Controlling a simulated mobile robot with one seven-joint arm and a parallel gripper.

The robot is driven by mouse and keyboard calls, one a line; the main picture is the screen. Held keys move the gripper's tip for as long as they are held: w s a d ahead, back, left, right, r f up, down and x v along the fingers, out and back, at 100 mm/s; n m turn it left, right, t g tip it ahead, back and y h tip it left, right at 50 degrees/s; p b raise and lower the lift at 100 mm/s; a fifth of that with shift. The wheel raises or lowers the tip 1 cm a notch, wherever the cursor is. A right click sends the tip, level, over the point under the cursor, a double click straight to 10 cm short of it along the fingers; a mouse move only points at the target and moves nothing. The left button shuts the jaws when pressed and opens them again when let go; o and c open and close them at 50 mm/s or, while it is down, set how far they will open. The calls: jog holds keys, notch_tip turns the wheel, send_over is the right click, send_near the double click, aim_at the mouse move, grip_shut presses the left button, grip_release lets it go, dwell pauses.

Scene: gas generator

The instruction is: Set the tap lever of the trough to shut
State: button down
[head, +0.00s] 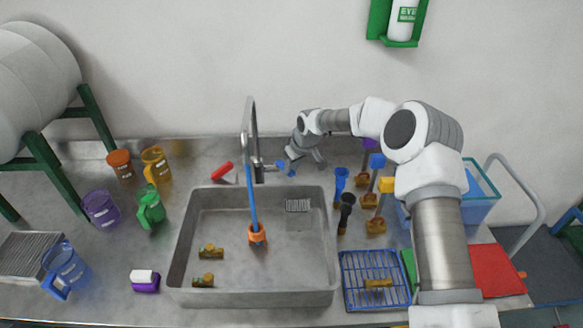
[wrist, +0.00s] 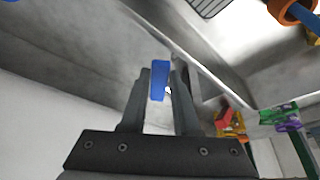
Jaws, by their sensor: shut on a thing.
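The metal trough (head: 322,290) is set in the bench, with a tall grey tap (head: 250,130) at its back edge. A blue hose (head: 252,195) hangs from the tap into the trough and ends in an orange collar (head: 257,237). The blue tap lever (head: 280,165) is at the tap's right side. My gripper (head: 291,164) reaches down to it from the right. In the wrist view, the blue lever (wrist: 159,80) stands between the fingers of my gripper (wrist: 163,78), which is shut on it. The fingers partly hide the lever in the head view.
A red piece (head: 222,170) lies left of the tap. Several coloured mugs and jars, including a green mug (head: 151,207), stand at left. A blue rack (head: 357,297) lies at front right.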

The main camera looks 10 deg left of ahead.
dwell(0.4)
jog(key=shift+s+a+f+m+b, duration=0.2)
jog(key=shift+m+b, duration=0.3)
jog(key=shift+b, duration=0.4)
jog(key=shift+s+a+r+m+t+h+b, duration=0.1)
jog(key=shift+s+a+m+t+h+b, duration=0.3)
jog(key=shift+m+b, duration=0.7)
jog(key=shift+s+a+r+m+t+h+b, duration=0.1)
jog(key=shift+s+a+m+h+b, duration=0.2)
jog(key=shift+a+m+b, duration=0.5)
jog(key=shift+s+a+m+t+h+b, duration=0.2)
jog(key=shift+a+m+h+b, duration=0.15)
jog(key=shift+m+b, duration=0.95)
jog(key=c, duration=0.6)
grip_release()
jog(key=shift+c, duration=0.2)
